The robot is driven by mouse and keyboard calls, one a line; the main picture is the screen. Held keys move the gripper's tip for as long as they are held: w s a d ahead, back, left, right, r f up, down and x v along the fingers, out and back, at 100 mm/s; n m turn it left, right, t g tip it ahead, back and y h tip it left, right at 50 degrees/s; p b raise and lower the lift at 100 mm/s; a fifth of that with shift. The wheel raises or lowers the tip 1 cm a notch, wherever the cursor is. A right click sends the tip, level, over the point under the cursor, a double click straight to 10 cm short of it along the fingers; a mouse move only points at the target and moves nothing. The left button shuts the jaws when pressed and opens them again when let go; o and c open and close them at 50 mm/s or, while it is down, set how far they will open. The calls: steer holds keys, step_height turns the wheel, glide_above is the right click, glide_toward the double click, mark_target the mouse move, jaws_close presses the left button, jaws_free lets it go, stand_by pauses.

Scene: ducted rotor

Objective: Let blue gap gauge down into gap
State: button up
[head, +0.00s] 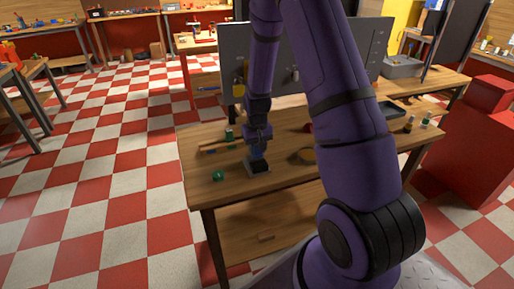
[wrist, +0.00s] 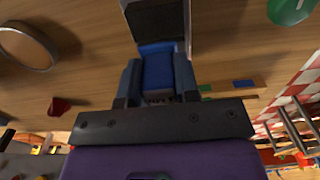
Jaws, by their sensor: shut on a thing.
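The blue gap gauge (wrist: 158,66) is held between the two fingers of my gripper (wrist: 158,82) in the wrist view, with small lettering near its held end. Its far end is at a grey block with a dark face (wrist: 158,22); I cannot tell how far it is inside the gap or whether it touches. In the head view my gripper (head: 257,150) is directly above this dark block (head: 258,167), near the front edge of the wooden table. The gap itself is hidden.
A green round piece (head: 218,175) lies left of the block on the table (head: 300,180). A wooden strip with coloured pieces (wrist: 232,88) and a red piece (wrist: 60,106) lie near the gripper. An upright grey panel (head: 350,60) stands behind.

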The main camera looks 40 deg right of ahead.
steer(key=shift+f, duration=1.35)
stand_by(1.4)
stand_by(0.4)
steer(key=o, duration=1)
step_height(320, 180, up, 11)
steer(key=shift+f, duration=0.1)
